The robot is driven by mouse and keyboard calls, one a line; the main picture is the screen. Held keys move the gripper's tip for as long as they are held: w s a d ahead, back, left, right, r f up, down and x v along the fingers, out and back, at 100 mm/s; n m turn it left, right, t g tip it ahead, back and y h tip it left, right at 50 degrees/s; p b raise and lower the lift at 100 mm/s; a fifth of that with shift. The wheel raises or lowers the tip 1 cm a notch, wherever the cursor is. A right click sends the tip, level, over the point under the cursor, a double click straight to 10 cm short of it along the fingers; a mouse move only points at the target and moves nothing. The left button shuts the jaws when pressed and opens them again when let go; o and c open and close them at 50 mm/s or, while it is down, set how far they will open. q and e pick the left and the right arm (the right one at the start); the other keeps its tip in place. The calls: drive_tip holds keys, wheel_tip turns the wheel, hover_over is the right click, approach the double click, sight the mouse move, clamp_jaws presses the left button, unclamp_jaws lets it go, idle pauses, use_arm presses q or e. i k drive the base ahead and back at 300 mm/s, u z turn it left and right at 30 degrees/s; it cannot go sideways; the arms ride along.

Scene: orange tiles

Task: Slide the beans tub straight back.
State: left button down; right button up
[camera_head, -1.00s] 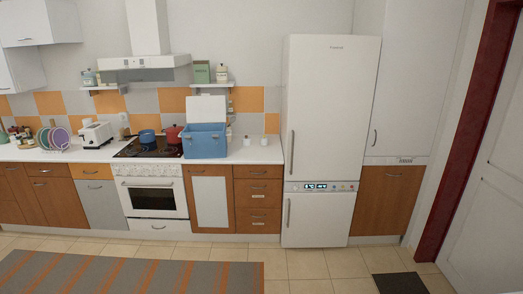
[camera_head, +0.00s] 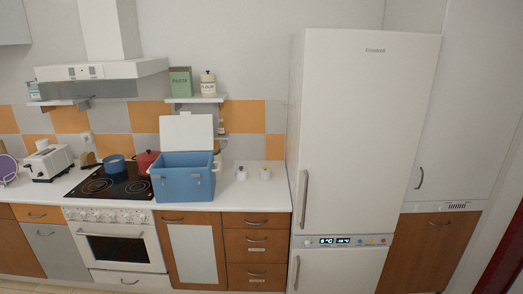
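I cannot make out any tub labelled as beans. The right wall shelf (camera_head: 196,99) holds a green box marked pasta (camera_head: 181,82) and a cream jar with a dark lid (camera_head: 208,84), its label hard to read. A pale teal container (camera_head: 35,91) stands on the left wall shelf (camera_head: 62,103), also without a readable label. Two small white pots (camera_head: 265,172) stand on the counter right of a blue cooler. Neither of my grippers is in view.
The blue cooler (camera_head: 184,184) stands on the white counter (camera_head: 252,192) with its lid up. A blue pot (camera_head: 115,164) and a red pot (camera_head: 146,161) stand by the hob. A tall white fridge (camera_head: 355,140) bounds the counter on the right. The counter's right end is mostly clear.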

sight(241, 175)
drive_tip(key=i, duration=1.1)
drive_tip(key=z, duration=0.1)
